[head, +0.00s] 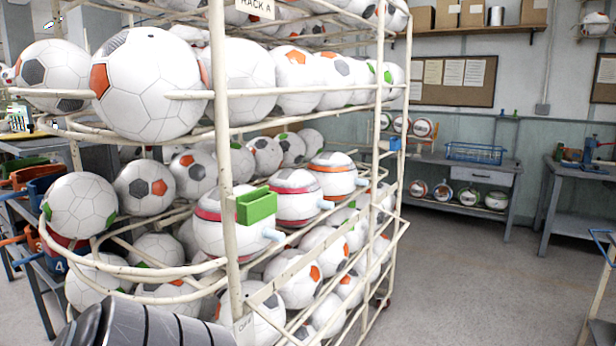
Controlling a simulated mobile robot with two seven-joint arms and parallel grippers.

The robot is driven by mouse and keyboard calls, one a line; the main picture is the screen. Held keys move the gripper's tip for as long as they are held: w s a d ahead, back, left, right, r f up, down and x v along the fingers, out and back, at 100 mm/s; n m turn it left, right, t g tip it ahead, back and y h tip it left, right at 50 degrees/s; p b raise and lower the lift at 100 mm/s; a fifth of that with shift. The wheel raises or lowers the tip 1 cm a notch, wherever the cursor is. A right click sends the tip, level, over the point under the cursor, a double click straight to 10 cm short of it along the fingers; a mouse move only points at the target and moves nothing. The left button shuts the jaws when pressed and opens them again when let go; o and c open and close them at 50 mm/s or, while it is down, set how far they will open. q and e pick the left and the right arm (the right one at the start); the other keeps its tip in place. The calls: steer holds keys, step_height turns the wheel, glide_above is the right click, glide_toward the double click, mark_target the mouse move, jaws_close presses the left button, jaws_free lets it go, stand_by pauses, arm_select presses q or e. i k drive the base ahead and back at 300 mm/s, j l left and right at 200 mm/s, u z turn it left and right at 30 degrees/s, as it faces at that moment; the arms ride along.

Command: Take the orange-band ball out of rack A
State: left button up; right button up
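Rack A (222,130) is a cream wire rack full of white balls, with its sign at the top edge of the head view. The orange-band ball (335,182) sits on the middle shelf, the farthest right of three banded balls in a row. It is white with an orange stripe around it and a pale blue nub at its right side. A red-band ball (296,206) is beside it, and a crimson-band ball (220,236) is nearer, partly behind a green block (256,206) and the rack post. Neither gripper shows; a dark ribbed part of my arm is at the bottom left.
Plain patched balls (150,85) fill the shelves above and below. A side bench (480,172) with a blue wire basket (476,152) stands at the back right. A bench with blue and orange fixtures is at the left. The floor (470,290) right of the rack is clear.

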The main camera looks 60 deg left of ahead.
mark_target(337, 175)
steer(key=i+u, duration=0.25)
steer(key=u, duration=0.15)
steer(key=i+u, duration=0.3)
steer(key=u, duration=0.15)
steer(key=i+l+u, duration=0.15)
steer(key=u, duration=0.25)
steer(key=i+l+u, duration=0.1)
steer(key=i+u, duration=0.25)
steer(key=i+l+u, duration=0.1)
steer(key=u, duration=0.3)
steer(key=i+l+u, duration=0.2)
steer(key=u, duration=0.15)
steer(key=i+l+u, duration=0.25)
steer(key=l+u, duration=0.2)
steer(key=i+l+u, duration=0.1)
steer(key=l+u, duration=0.15)
steer(key=l, duration=0.15)
